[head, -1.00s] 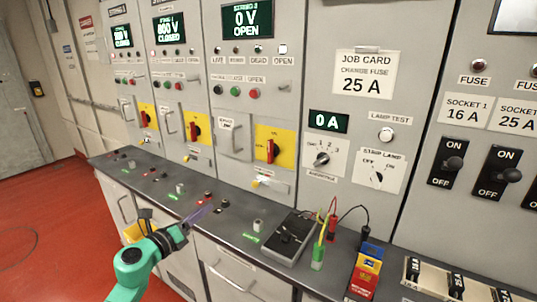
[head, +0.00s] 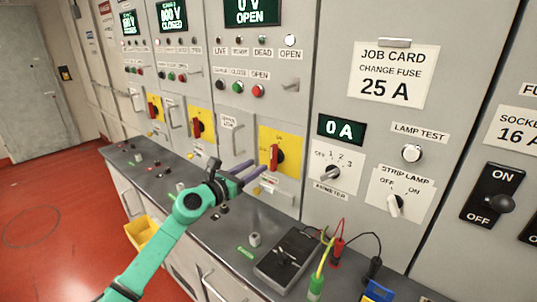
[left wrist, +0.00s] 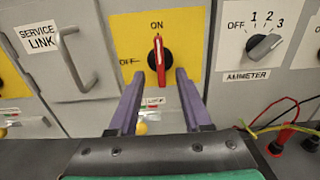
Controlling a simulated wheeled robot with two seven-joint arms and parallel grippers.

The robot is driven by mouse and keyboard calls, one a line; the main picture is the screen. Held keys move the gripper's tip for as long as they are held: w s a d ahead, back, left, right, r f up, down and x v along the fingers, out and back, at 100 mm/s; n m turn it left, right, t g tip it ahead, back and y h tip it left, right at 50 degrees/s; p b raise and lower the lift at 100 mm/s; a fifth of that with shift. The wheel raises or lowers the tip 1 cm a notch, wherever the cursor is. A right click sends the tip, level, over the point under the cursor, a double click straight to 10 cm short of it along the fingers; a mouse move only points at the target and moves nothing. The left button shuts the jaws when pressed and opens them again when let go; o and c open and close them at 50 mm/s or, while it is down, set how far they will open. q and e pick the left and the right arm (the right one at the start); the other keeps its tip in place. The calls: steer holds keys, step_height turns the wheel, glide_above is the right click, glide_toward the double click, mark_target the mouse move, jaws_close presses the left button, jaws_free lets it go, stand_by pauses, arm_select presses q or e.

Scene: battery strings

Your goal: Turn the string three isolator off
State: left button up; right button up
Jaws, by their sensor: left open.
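The string three isolator is a red rotary handle (head: 274,157) on a yellow plate (head: 292,146), under the display that reads 0 V OPEN. In the left wrist view the red handle (left wrist: 159,62) stands upright, pointing at ON, with OFF to its left. My left gripper (head: 254,173) is open, just in front of the handle and slightly below it. In the left wrist view its two purple fingers (left wrist: 157,85) stand on either side of the handle's lower part, with gaps between. I cannot tell whether they reach its depth. My right gripper is not in view.
A grey bench (head: 230,226) runs below the panel, bearing a meter (head: 288,259) with coloured leads. A door handle (left wrist: 75,60) is left of the yellow plate. The ammeter knob (left wrist: 264,47) is to its right. A yellow bin (head: 144,235) sits lower left.

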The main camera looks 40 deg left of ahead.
mark_target(271, 157)
arm_select(q)
steer(key=w, duration=0.7)
steer(key=shift+a+f+p, duration=0.15)
steer(key=shift+a+p, duration=0.05)
steer(key=shift+p, duration=0.15)
steer(key=shift+w+d, duration=0.1)
jaws_close()
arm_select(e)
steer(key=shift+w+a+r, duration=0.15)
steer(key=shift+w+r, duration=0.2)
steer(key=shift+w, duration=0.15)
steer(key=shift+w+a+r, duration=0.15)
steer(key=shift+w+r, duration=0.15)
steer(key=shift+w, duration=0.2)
